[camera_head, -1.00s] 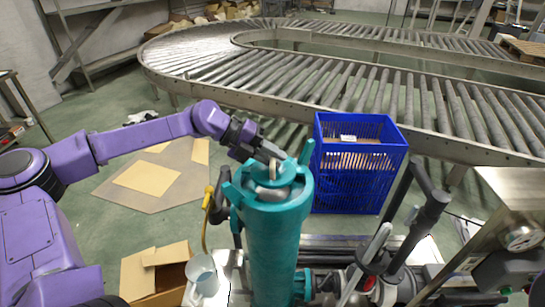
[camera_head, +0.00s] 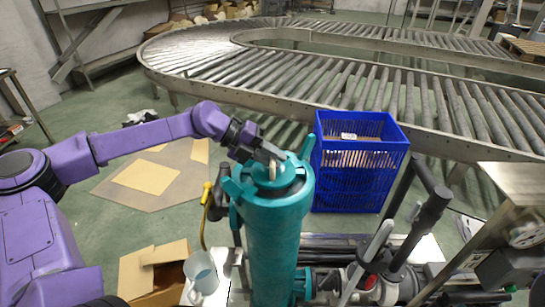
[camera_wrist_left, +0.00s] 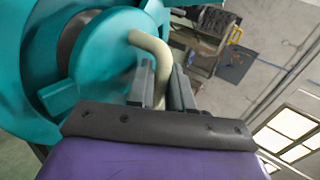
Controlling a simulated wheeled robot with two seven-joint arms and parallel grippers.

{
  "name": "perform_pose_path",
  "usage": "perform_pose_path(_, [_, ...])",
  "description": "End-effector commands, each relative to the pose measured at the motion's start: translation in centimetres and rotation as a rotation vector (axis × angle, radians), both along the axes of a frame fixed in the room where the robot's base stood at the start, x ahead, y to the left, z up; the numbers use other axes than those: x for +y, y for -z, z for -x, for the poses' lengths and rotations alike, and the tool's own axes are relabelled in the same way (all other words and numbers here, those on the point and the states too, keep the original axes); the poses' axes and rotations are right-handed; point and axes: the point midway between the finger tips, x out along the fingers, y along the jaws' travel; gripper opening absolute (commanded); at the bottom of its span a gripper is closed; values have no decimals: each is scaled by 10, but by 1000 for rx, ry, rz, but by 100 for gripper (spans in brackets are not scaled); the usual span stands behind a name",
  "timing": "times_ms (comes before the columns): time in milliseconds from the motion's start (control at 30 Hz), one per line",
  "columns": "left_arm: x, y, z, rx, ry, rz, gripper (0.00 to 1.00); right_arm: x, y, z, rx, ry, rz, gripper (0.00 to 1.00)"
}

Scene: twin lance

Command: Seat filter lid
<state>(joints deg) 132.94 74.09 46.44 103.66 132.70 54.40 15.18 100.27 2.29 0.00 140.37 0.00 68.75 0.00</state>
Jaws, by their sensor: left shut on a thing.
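The teal filter housing (camera_head: 275,235) stands upright in the middle of the head view, with lugs around its rim. The round teal lid (camera_head: 266,183) is at its top opening; it also shows in the left wrist view (camera_wrist_left: 105,55). A bent beige handle (camera_wrist_left: 157,47) rises from the lid. My left gripper (camera_head: 277,157) is above the housing, its fingers shut on this handle. In the wrist view a dark crescent shows between lid and housing at the left, so the lid does not look flush there. My right gripper is not in view.
A blue crate (camera_head: 355,165) stands just right of the housing. Black and grey pipework (camera_head: 385,265) is at the lower right. A pale jug (camera_head: 200,272) and an open cardboard box (camera_head: 155,272) are at the lower left. A roller conveyor (camera_head: 340,75) runs behind.

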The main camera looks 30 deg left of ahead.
Motion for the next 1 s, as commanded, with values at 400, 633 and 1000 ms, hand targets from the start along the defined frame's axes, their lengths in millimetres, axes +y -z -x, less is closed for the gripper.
perform_pose_path(400, [0, 11, 0, -2, 0, 0, 0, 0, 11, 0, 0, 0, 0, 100])
perform_pose_path(633, [0, 17, 0, -2, 0, 0, 0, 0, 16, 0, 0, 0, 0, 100])
perform_pose_path(1000, [0, 26, 0, -2, 0, 0, 0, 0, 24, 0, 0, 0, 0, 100])
